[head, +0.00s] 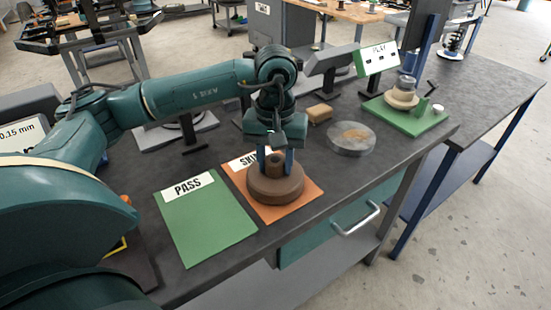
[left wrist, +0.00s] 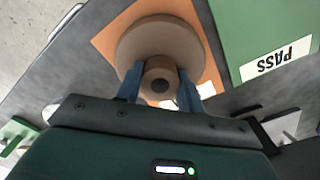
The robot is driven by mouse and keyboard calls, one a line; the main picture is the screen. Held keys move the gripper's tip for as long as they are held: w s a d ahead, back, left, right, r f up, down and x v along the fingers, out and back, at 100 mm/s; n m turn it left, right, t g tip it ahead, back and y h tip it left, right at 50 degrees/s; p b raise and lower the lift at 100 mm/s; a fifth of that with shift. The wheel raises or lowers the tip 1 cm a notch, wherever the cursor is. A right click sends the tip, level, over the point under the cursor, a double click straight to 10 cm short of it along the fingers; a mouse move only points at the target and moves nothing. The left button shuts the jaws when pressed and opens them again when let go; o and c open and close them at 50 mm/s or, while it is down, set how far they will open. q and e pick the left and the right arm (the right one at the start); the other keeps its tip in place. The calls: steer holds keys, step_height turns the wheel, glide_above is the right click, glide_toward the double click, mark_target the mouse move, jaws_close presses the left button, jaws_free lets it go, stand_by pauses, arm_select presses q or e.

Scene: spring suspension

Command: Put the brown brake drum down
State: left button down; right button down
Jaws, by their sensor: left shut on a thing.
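The brown brake drum (head: 275,188) is a round disc with a narrower hub on top. It is over the orange mat (head: 310,195), whose label is partly hidden and begins "SKI". My left gripper (head: 275,162) points down from above, its blue fingers on either side of the drum's hub. In the left wrist view the drum (left wrist: 160,35) shows with its hub (left wrist: 160,80) between the fingers of the left gripper (left wrist: 160,85). The drum looks level; I cannot tell whether it touches the mat. My right gripper is not in view.
A green mat labelled PASS (head: 205,222) lies left of the orange one. The bench front edge and drawer handle (head: 357,220) are near.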

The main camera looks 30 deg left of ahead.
mark_target(276, 160)
arm_select(q)
steer(key=shift+f, duration=0.15)
steer(key=c, duration=0.9)
jaws_free()
step_height(276, 160, up, 12)
steer(key=shift+r, duration=0.25)
steer(key=shift+d+f, duration=0.1)
